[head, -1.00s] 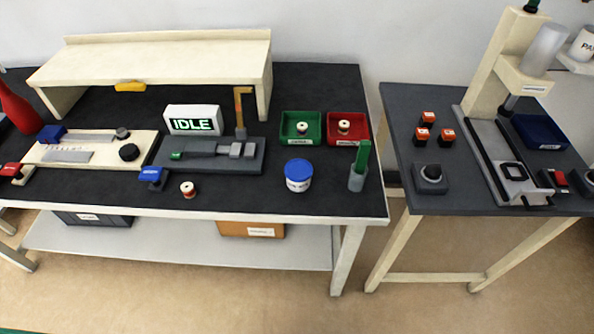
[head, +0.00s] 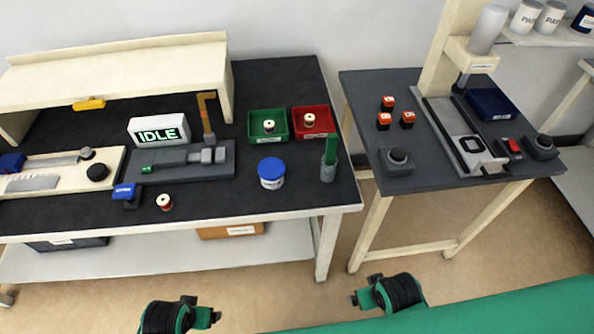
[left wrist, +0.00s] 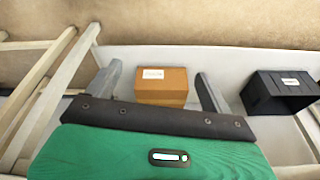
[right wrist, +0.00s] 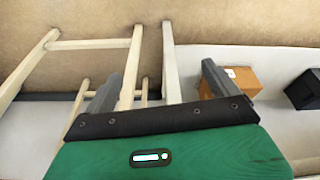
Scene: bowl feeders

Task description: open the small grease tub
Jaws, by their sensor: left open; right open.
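The small grease tub (head: 271,180), white with a blue lid (head: 271,166), stands upright on the dark bench top near its front right part. The lid sits on it. My left gripper (left wrist: 159,76) is open and empty in the left wrist view, with a brown box on the lower shelf showing beyond its fingers. My right gripper (right wrist: 160,74) is open and empty in the right wrist view, facing the lower shelf and table legs. In the head view my arms show at the bottom edge, well short of the bench. Neither gripper touches the tub.
A grey cup with a green stick (head: 328,173) stands right of the tub. Green (head: 254,134) and red (head: 325,133) trays holding spools lie behind. A loose spool (head: 164,202) and a grey fixture (head: 175,166) are left. A gap separates the bench from the press table (head: 440,187).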

